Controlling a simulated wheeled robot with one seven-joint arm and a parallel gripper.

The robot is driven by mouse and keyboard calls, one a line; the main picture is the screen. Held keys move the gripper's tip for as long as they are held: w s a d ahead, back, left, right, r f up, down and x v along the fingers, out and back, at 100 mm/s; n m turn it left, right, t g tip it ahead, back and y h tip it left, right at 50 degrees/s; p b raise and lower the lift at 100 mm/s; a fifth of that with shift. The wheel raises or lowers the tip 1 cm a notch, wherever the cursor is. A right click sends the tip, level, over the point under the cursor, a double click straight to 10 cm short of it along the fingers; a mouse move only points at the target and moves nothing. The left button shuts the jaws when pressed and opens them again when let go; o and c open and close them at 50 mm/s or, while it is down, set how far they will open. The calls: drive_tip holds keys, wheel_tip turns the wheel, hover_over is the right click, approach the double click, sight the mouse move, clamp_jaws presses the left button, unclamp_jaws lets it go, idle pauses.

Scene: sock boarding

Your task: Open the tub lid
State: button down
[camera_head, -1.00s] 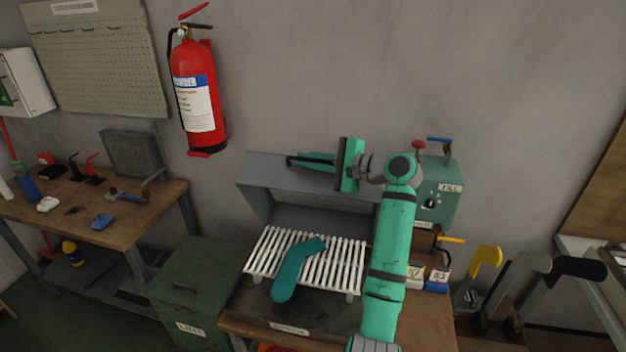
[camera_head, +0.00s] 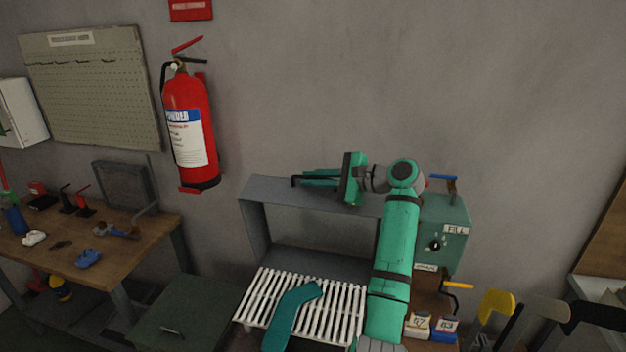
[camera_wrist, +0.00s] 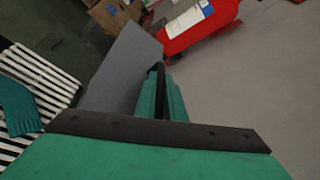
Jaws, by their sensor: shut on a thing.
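The grey tub (camera_head: 254,232) stands against the wall behind a white slatted rack. Its grey lid (camera_head: 315,198) is the broad panel on top, raised, with a dark opening under its front edge. A thin black handle (camera_head: 295,181) sticks out at my gripper's fingertips. My gripper (camera_head: 318,178) lies sideways just above the lid, fingers pointing left, shut on the black handle. In the wrist view the dark handle (camera_wrist: 158,78) shows beside the green fingers (camera_wrist: 165,100), with the grey lid (camera_wrist: 118,72) to the left. The exact grip contact is partly hidden.
A teal sock-shaped piece (camera_head: 291,318) lies on the white rack (camera_head: 340,315). A green FILL box (camera_head: 440,232) with levers stands right of the tub. A red extinguisher (camera_head: 188,130) hangs at the upper left. A workbench (camera_head: 70,255) and green bin (camera_head: 165,315) stand at left.

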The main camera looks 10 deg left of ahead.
drive_tip(key=c, duration=2.1)
unclamp_jaws()
drive_tip(key=shift+a+f, duration=0.1)
drive_tip(key=v, duration=1.1)
